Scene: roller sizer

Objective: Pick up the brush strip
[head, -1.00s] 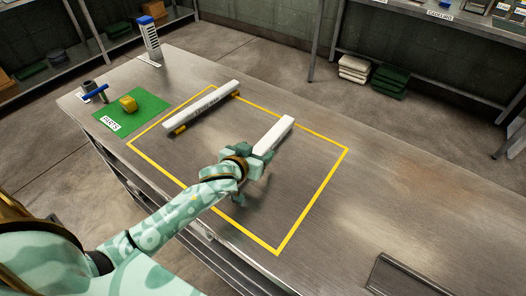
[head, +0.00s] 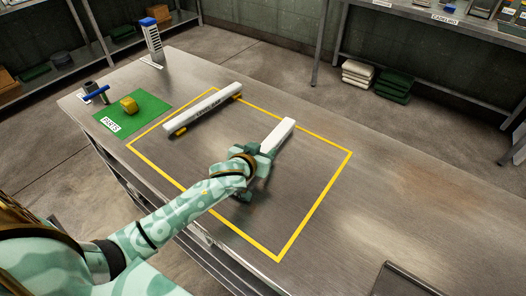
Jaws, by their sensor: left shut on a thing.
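The white strip (head: 278,134), which I take to be the brush strip, lies lengthwise away from me inside the yellow outline on the steel bench. My left gripper (head: 262,160) is shut on its near part. The gripper and wrist hide that near end. I cannot tell whether the strip touches the bench or is a little above it. My right gripper is not in view.
A long white labelled bar (head: 203,110) lies to the left, with yellow pieces near its ends. A green parts mat (head: 150,104) holds a yellow roll (head: 129,104). A blue-handled item (head: 97,92) is beside it. The bench's right side is mostly clear.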

